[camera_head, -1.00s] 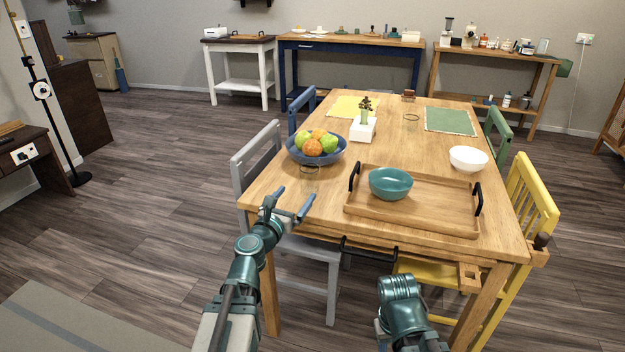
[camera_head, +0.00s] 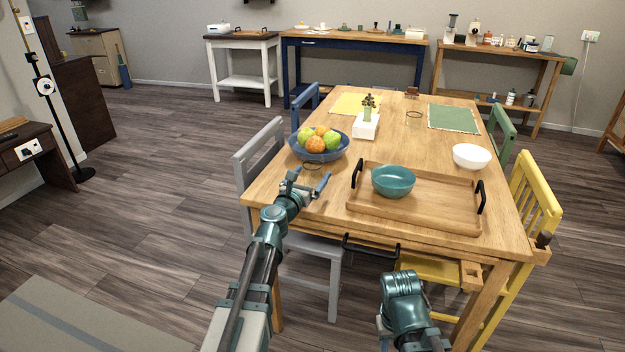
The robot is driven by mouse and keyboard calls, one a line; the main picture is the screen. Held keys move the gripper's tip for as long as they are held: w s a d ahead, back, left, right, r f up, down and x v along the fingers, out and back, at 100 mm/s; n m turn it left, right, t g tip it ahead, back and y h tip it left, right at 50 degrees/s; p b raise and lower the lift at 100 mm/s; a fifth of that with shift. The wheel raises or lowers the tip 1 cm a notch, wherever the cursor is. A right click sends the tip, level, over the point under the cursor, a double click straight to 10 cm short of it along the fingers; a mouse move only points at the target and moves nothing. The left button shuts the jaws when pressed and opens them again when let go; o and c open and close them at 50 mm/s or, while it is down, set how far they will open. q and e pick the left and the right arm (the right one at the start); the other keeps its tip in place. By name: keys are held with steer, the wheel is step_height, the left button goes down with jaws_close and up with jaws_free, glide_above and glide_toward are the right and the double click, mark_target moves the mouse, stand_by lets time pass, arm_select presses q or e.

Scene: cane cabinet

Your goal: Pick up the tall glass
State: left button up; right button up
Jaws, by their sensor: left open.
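A clear glass (camera_head: 313,167) stands on the table's near left part, just in front of the fruit bowl. Its rim shows, but its lower body is faint and partly hidden by my left gripper. My left gripper (camera_head: 309,181) is open, with its fingers spread at the near side of this glass. I cannot tell whether the glass is between the fingers or just beyond them. A second clear glass (camera_head: 414,118) stands farther back on the table, left of the green placemat. My right arm shows at the bottom, but its gripper is not in view.
A blue bowl of fruit (camera_head: 333,155) is close behind the near glass. A wooden tray (camera_head: 440,215) with a teal bowl (camera_head: 393,181) lies to the right. A grey chair (camera_head: 262,150) flanks the left edge.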

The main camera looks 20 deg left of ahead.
arm_select(q)
steer(key=w, duration=0.4)
steer(key=shift+w+d+r, duration=0.2)
steer(key=shift+w+d, duration=0.05)
steer(key=shift+d, duration=0.05)
steer(key=shift+s, duration=0.1)
jaws_close()
